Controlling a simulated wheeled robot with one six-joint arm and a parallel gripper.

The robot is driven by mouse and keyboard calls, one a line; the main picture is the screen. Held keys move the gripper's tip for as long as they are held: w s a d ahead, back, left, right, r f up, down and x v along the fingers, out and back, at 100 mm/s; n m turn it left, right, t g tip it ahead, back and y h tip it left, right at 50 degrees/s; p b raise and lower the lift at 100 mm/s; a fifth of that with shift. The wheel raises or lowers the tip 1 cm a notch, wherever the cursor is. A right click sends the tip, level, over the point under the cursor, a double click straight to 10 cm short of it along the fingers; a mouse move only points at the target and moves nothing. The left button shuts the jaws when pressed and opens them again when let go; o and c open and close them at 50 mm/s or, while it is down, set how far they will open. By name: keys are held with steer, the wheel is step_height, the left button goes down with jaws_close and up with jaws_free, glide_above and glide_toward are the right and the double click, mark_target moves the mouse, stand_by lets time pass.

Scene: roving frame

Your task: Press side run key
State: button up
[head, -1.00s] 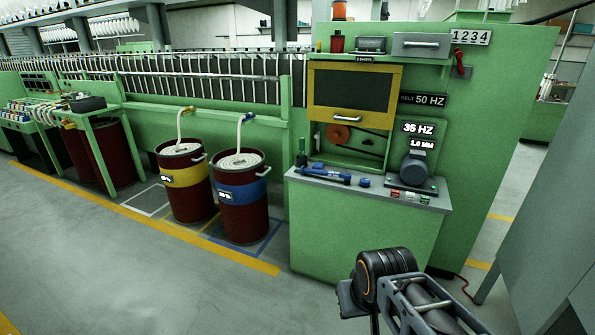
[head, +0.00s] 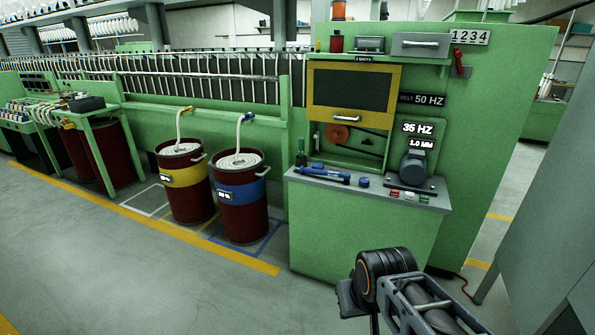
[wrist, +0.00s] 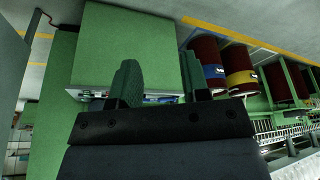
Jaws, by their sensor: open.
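A row of small coloured keys (head: 409,195) sits on the front right edge of the green machine's grey worktop (head: 310,179), below a dark motor (head: 412,168). A red one is at the left end. Their lettering is too small to read, so I cannot tell which is the run key. In the wrist view my gripper (wrist: 158,74) is open, its two dark fingers apart with nothing between them. The green cabinet (wrist: 135,45) lies beyond the fingers in that view. The keys cannot be made out there. In the head view my arm is low at right, apart from the cabinet.
Blue tools (head: 328,174), a dark bottle (head: 301,158) and a blue knob (head: 363,182) are on the worktop. Two dark red cans, yellow-banded (head: 184,178) and blue-banded (head: 240,190), stand left of the cabinet. A grey panel (head: 545,210) bounds the right. Floor in front is clear.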

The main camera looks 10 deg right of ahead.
jaws_close()
stand_by(0.4)
stand_by(1.4)
